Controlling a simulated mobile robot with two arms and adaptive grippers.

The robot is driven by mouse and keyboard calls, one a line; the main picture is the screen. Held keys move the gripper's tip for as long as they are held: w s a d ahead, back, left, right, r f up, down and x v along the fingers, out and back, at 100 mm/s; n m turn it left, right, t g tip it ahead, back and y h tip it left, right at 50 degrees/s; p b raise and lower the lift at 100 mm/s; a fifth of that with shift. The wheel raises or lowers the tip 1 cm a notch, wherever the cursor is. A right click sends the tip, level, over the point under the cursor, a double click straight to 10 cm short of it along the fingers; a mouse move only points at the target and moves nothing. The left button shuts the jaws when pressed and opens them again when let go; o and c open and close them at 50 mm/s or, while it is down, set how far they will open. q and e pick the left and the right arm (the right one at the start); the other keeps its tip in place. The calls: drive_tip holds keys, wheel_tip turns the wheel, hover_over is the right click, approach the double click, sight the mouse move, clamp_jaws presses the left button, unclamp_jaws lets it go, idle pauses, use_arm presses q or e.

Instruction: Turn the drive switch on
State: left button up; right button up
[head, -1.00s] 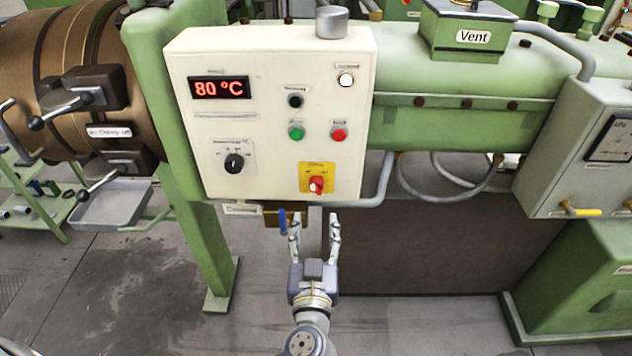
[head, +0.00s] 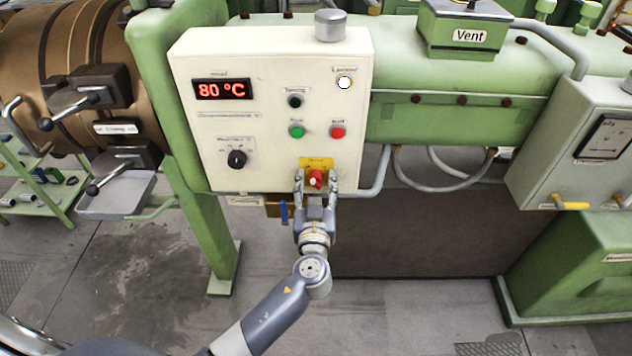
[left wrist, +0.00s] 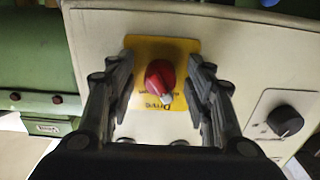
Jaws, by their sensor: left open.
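The drive switch (head: 315,179) is a red rotary knob on a yellow plate (head: 317,162), low on the right side of the cream control panel (head: 215,130). In the left wrist view the red knob (left wrist: 160,80) sits on the yellow plate (left wrist: 178,46), which reads "Drive", with the knob's pale tip pointing to the lower right of that picture. My left gripper (head: 315,182) is open in front of the switch, one finger on each side of the knob. In the left wrist view its fingers (left wrist: 160,88) stand apart from the knob. My right gripper is not in view.
The panel also bears an 80 °C display (head: 222,90), a black dial (head: 237,159), a green button (head: 296,131) and a red button (head: 338,131). A blue-handled valve (head: 284,212) hangs just below the panel. A grey pipe (head: 378,178) runs beside the panel's lower right.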

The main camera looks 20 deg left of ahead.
use_arm(q)
drive_tip(key=shift+c, duration=0.6)
drive_tip(key=c, duration=1)
drive_tip(key=shift+o, duration=0.2)
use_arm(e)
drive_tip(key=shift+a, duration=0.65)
